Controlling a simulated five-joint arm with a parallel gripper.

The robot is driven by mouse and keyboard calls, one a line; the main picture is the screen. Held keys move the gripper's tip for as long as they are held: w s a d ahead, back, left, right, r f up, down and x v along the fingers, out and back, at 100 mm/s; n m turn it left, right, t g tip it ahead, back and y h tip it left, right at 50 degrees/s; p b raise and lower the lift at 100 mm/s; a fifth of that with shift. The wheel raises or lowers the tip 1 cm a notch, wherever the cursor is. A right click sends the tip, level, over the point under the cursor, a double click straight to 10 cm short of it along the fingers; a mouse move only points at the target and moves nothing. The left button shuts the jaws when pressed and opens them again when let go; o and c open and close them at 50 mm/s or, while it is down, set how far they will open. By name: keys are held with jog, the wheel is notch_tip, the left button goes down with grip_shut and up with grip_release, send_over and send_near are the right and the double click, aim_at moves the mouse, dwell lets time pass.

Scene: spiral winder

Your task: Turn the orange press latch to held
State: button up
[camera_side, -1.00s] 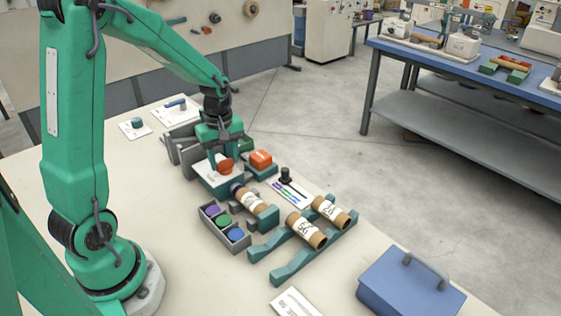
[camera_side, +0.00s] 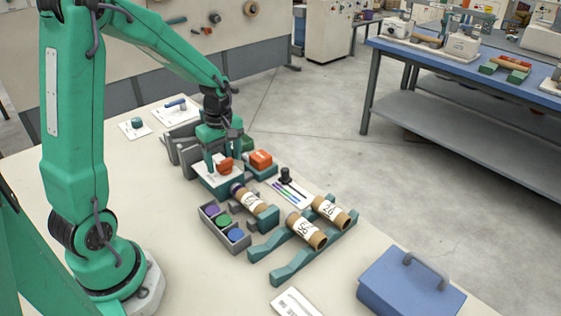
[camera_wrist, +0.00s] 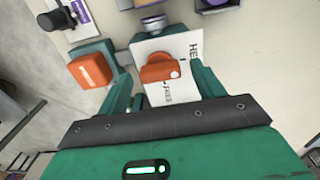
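The orange press latch (camera_wrist: 160,70) sits on a white plate (camera_wrist: 186,88) in the wrist view. The plate has a partly visible label starting "HE" at upper right and another reading "FREE" below the latch. A white dot on the latch lies between the two labels. In the side view the latch (camera_side: 225,164) is just below my gripper (camera_side: 222,163). My gripper (camera_wrist: 160,90) is open, with one green finger on each side of the latch; I cannot tell whether either touches it.
An orange block (camera_wrist: 90,70) on a teal base stands close beside the latch. In the side view, a cardboard tube (camera_side: 252,202), a grey tray (camera_side: 222,236) of coloured spools and a rack (camera_side: 285,262) with two tubes lie nearer. A blue box (camera_side: 405,285) stands at front right.

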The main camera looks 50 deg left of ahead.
aim_at(224, 161)
dwell(0.3)
jog(key=shift+r, duration=3.85)
jog(key=shift+r, duration=0.1)
jog(key=shift+s+d+r, duration=0.1)
jog(key=shift+d+r, duration=0.05)
jog(key=shift+d, duration=0.05)
jog(key=s+d+r+m+t, duration=0.5)
jog(key=s+d+r+m, duration=0.3)
jog(key=m, duration=1)
jog(key=shift+s+d+t, duration=0.3)
jog(key=shift+s+d, duration=1.8)
jog(key=shift+s, duration=0.2)
